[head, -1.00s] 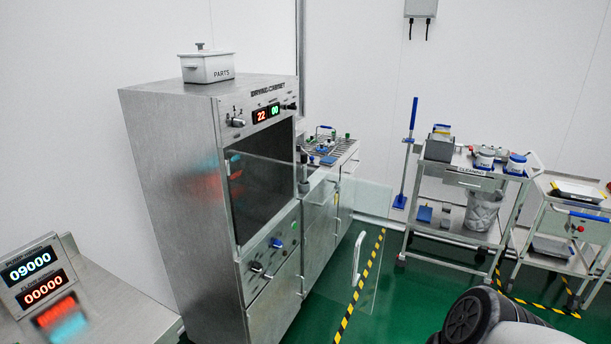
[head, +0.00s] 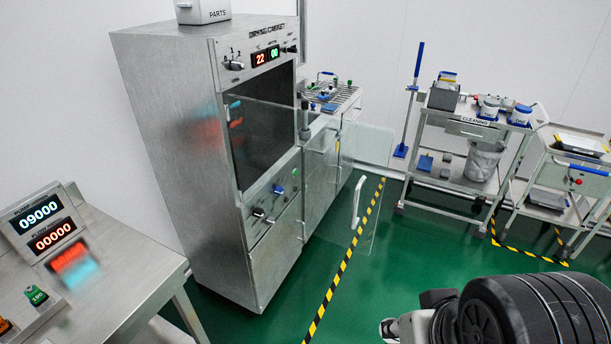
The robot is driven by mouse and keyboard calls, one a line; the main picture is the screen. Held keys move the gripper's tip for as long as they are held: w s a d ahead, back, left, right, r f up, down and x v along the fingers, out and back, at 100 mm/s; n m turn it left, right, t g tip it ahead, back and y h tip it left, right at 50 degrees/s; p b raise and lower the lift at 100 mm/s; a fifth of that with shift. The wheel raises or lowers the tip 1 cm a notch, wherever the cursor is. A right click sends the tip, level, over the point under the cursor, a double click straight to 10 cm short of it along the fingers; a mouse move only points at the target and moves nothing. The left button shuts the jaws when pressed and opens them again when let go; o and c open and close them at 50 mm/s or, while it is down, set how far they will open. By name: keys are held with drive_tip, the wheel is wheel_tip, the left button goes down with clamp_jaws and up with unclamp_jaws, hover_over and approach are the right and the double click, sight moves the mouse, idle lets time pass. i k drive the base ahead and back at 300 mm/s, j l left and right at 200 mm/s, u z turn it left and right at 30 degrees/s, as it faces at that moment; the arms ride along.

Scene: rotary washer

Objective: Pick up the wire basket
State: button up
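I cannot make out the wire basket for certain. A small frame with a blue handle (head: 326,77) stands on the steel counter behind the drying cabinet, too small to tell if it is the basket. A mesh-like grey bin (head: 483,161) sits on the lower shelf of the cleaning cart. My arm shows at the bottom right, as a large dark joint and paler links. My gripper's fingers are not in the picture.
The drying cabinet (head: 165,130) has its glass door (head: 340,200) swung open into the aisle. A steel table with a 09000 display (head: 42,213) is at left. The cleaning cart (head: 470,130) and another cart (head: 575,180) stand at right. Green floor between is clear.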

sight(325, 73)
drive_tip(key=i+l+z, duration=0.3)
drive_tip(key=i+l, duration=0.2)
drive_tip(key=i+l+z, duration=0.35)
drive_tip(key=i+l, duration=0.15)
drive_tip(key=i+l+z, duration=0.3)
drive_tip(key=i, duration=0.35)
drive_tip(key=i+j+u, duration=0.2)
drive_tip(key=i+u, duration=0.65)
drive_tip(key=i, duration=0.15)
drive_tip(key=i+l+u, duration=0.1)
drive_tip(key=i+u, duration=0.35)
drive_tip(key=i+l+u, duration=0.4)
drive_tip(key=i, duration=0.15)
drive_tip(key=i+l+u, duration=0.25)
drive_tip(key=i+u, duration=0.2)
drive_tip(key=i+l+u, duration=0.75)
drive_tip(key=l+u, duration=0.15)
drive_tip(key=i+l+u, duration=0.25)
drive_tip(key=l+u, duration=0.25)
drive_tip(key=l, duration=0.2)
